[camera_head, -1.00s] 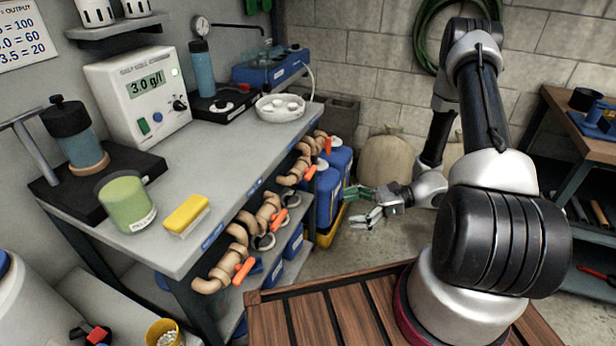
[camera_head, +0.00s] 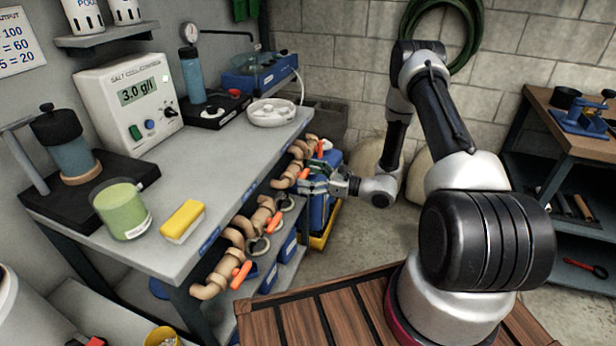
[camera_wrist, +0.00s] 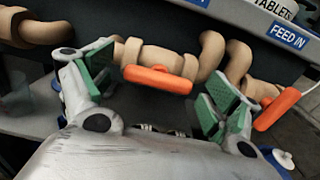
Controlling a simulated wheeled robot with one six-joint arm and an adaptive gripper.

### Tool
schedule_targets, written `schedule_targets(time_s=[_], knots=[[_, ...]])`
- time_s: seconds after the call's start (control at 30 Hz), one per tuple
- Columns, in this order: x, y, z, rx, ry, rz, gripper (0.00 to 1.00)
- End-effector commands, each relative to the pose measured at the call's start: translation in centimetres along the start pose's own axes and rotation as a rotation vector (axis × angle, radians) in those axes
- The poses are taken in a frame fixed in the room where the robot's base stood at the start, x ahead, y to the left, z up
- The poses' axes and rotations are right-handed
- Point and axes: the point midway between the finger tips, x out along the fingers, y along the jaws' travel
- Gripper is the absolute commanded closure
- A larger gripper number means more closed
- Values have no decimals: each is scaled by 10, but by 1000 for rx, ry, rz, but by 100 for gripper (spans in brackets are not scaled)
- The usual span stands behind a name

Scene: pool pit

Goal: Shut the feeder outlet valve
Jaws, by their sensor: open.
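Tan pipes with orange-handled valves run along the front of the bench. My gripper (camera_head: 311,179) is open beside the third valve from the near end, with its orange handle (camera_head: 304,173). In the wrist view, this orange handle (camera_wrist: 158,79) lies between my green finger pads, a little beyond them and roughly along its pipe. I see no grip on it. Another orange handle (camera_wrist: 276,109) sits to the right at a slant, below the "FEED IN" label (camera_wrist: 287,36). I cannot read which valve is the feeder outlet.
Two nearer orange handles (camera_head: 241,275) (camera_head: 274,222) stick out from the bench front. The grey bench top (camera_head: 205,180) overhangs the pipes. Blue bins (camera_head: 293,243) stand on the shelf below. Open floor (camera_head: 345,232) lies right of the bench.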

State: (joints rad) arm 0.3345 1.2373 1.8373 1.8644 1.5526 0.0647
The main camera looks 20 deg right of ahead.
Motion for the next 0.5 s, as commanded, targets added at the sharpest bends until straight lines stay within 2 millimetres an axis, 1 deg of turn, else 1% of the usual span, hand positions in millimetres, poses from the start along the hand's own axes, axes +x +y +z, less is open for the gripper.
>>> schedule_targets(time_s=[0.23,0.27,0.4,0.5], knots=[[1,0,0,0,0,0,11],[1,0,0,0,1,0,14],[1,0,0,0,1,0,40],[1,0,0,0,1,0,56]])
